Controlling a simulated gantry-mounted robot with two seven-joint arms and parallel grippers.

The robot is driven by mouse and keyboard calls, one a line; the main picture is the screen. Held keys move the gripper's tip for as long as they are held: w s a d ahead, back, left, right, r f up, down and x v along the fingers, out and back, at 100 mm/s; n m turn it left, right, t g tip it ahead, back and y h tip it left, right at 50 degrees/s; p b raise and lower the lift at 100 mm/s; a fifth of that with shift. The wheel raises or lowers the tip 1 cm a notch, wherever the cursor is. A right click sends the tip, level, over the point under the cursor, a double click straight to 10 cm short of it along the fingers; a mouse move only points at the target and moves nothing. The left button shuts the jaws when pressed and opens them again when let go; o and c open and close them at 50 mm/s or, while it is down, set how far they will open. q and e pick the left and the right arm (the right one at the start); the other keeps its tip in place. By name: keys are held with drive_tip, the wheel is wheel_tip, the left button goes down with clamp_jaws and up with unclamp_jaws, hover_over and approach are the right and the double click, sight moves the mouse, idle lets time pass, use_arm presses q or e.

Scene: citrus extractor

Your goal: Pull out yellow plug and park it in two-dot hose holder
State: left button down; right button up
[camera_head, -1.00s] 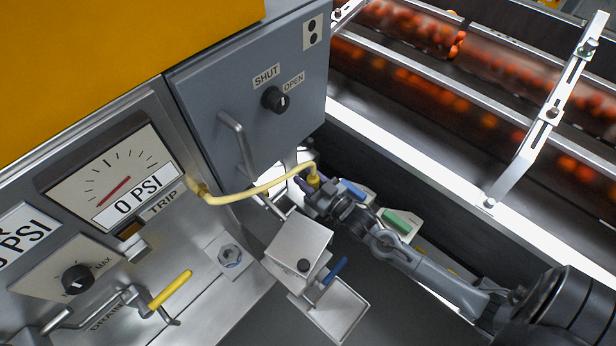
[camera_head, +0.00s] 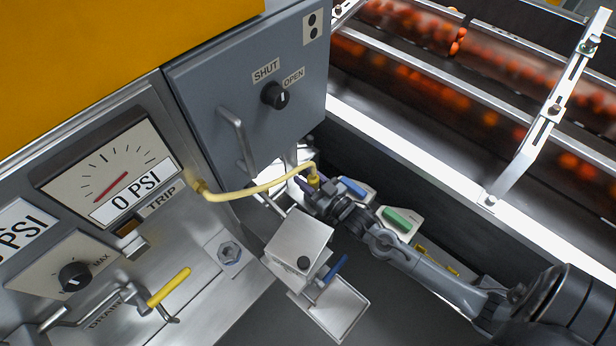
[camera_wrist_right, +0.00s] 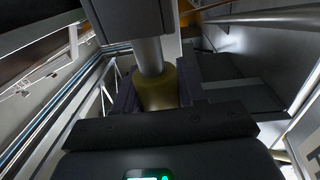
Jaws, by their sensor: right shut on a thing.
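The yellow plug (camera_head: 314,181) is on the end of a pale yellow hose (camera_head: 245,194) that runs left to the gauge panel. My right gripper (camera_head: 313,191) is shut on the plug, low beside the grey cabinet. In the right wrist view the yellow plug (camera_wrist_right: 158,88) sits between the fingers, against a grey metal cylinder (camera_wrist_right: 149,55); I cannot tell whether they are joined. I cannot make out a two-dot hose holder. My left gripper is not in view.
The grey cabinet (camera_head: 225,90) has a knob (camera_head: 274,95) and a bar handle (camera_head: 237,140). A metal box (camera_head: 298,242) with a blue lever (camera_head: 334,268) stands in front. Blue (camera_head: 352,188) and green (camera_head: 403,218) pieces lie close to my right arm. A conveyor rail runs behind.

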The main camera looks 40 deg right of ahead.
drive_tip(key=shift+f, duration=0.45)
drive_tip(key=shift+f+b, duration=0.55)
drive_tip(key=shift+f, duration=0.35)
drive_tip(key=o, duration=1)
drive_tip(key=shift+o, duration=0.7)
drive_tip(key=shift+s+p, duration=0.3)
drive_tip(key=shift+s, duration=0.2)
drive_tip(key=s+p, duration=0.3)
drive_tip(key=s, duration=0.7)
drive_tip(key=shift+d, duration=0.4)
drive_tip(key=shift+w, duration=0.1)
